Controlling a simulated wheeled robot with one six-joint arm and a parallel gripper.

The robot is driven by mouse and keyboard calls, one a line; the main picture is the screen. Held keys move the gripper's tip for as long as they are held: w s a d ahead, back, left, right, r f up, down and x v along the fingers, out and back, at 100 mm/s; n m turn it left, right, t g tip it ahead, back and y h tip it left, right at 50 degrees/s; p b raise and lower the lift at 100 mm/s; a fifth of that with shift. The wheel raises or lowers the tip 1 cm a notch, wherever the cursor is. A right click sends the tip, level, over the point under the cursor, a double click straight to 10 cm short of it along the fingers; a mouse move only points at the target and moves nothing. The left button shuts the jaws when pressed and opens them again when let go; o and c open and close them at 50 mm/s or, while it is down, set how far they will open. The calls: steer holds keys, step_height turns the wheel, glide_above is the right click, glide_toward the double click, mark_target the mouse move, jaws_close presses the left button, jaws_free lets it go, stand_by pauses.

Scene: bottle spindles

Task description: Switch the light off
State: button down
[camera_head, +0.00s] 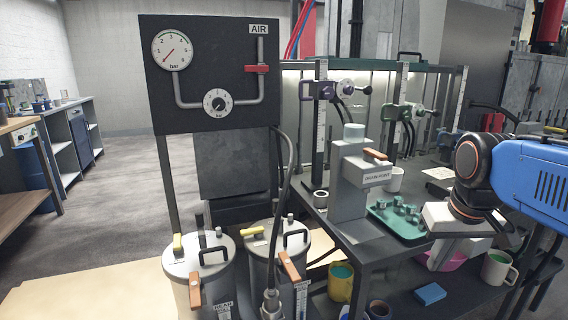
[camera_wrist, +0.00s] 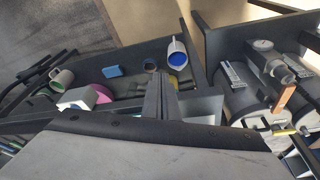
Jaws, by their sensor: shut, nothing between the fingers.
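A pale glow (camera_head: 294,82) shows under the dark rail at the back of the bench, behind the bottle spindles, so a light there looks on. I cannot make out a light switch in either view. My gripper (camera_wrist: 161,80) points down from the wrist in the wrist view, its two dark fingers together with nothing between them. In the head view my arm reaches in from the right, and the gripper end hangs over the right front of the bench, partly hidden and hard to make out.
The bench bears a grey drain-point stand (camera_head: 351,180), a green tray (camera_head: 409,232) with small parts and spindles with purple and green clamps. Mugs, including a yellow one (camera_head: 341,281), and a blue block (camera_head: 430,293) sit on the lower shelf. A black AIR panel (camera_head: 215,110) and two lidded pots stand left.

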steer(key=s+a+f+t, duration=0.1)
steer(key=s+a+f, duration=0.2)
steer(key=s+f, duration=0.6)
steer(key=shift+f+n+t, duration=0.25)
steer(key=shift+n+t, duration=0.05)
steer(key=shift+s, duration=0.1)
